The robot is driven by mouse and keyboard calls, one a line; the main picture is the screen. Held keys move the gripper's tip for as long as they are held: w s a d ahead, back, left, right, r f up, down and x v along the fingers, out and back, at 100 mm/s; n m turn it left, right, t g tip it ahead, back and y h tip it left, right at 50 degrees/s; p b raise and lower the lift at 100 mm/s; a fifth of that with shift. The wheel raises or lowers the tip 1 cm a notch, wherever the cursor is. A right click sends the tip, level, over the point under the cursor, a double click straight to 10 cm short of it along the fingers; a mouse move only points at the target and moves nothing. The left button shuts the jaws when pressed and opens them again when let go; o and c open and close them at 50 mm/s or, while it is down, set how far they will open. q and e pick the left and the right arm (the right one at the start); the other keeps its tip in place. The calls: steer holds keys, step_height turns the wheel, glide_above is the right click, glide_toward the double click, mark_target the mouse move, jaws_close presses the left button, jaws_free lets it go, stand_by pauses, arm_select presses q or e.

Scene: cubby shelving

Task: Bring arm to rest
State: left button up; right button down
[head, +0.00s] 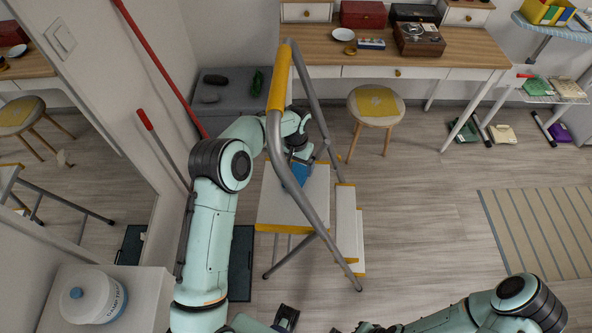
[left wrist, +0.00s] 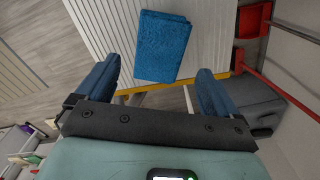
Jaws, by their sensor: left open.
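My left arm reaches from the bottom left up to the step ladder, and its gripper (head: 298,160) is above the ladder's top platform. In the left wrist view the two blue fingers of this gripper (left wrist: 158,70) stand wide apart with nothing between them. A folded blue towel (left wrist: 161,46) lies flat on the light platform (left wrist: 212,40), beyond the fingertips and apart from them. In the head view the towel (head: 300,173) is partly hidden by the gripper and the ladder rail. My right arm (head: 490,310) is folded low at the bottom right; its gripper cannot be made out.
The ladder's grey rail (head: 300,195) with a yellow grip (head: 279,78) rises close beside my left forearm. A grey chest (head: 225,100), a stool (head: 376,105) and a desk (head: 460,60) stand behind. A white jug (head: 92,295) is at lower left.

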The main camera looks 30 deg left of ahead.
arm_select(q)
steer(key=shift+r, duration=0.95)
steer(key=shift+f, duration=0.1)
